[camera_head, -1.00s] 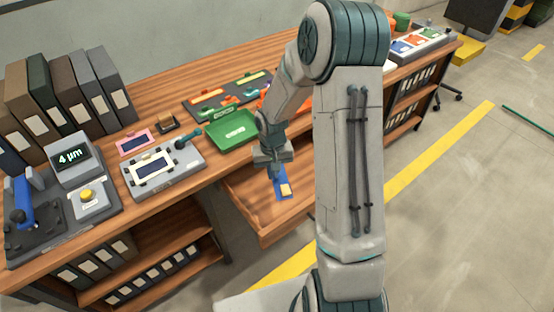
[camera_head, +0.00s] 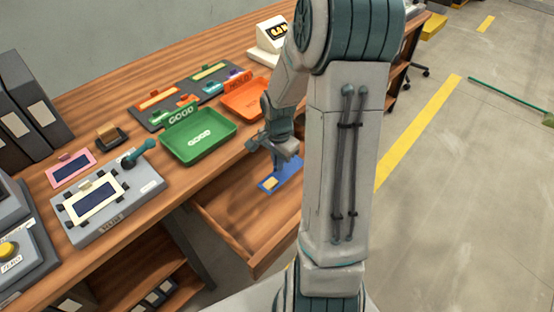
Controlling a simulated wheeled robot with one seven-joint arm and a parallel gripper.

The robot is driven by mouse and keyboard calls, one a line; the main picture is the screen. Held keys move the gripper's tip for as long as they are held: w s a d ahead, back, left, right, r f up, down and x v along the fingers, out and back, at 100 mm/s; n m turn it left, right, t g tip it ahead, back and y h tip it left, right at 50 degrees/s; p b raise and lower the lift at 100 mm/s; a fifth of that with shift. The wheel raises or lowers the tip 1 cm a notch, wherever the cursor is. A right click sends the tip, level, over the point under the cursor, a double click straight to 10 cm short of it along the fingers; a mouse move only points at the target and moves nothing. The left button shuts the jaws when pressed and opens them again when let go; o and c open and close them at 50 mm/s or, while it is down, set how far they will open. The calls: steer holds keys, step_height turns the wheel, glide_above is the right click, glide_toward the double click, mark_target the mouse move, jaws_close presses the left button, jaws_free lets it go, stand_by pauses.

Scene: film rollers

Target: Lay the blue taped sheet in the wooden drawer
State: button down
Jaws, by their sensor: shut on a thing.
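The blue sheet (camera_head: 285,175) with a tan tape patch hangs from my gripper (camera_head: 281,162), over the open wooden drawer (camera_head: 225,213). My gripper is shut on the sheet's upper edge. I cannot tell whether the sheet touches the drawer floor. The drawer is pulled out from under the bench top, and its visible floor is bare. My arm hides the drawer's right part.
A green GOOD tray (camera_head: 198,137) and an orange tray (camera_head: 245,98) stand on the bench (camera_head: 120,97) behind the drawer. A grey device (camera_head: 107,209) with a framed dark panel and a pink-framed piece (camera_head: 71,170) lie to the left.

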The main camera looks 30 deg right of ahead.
step_height(320, 180, down, 8)
steer(key=b, duration=0.6)
steer(key=shift+f+b, duration=0.25)
steer(key=shift+b, duration=0.05)
steer(key=c, duration=1.1)
jaws_free()
steer(key=shift+o, duration=0.2)
steer(key=shift+r, duration=0.15)
steer(key=shift+r+p, duration=3.1)
steer(key=shift+r, duration=0.8)
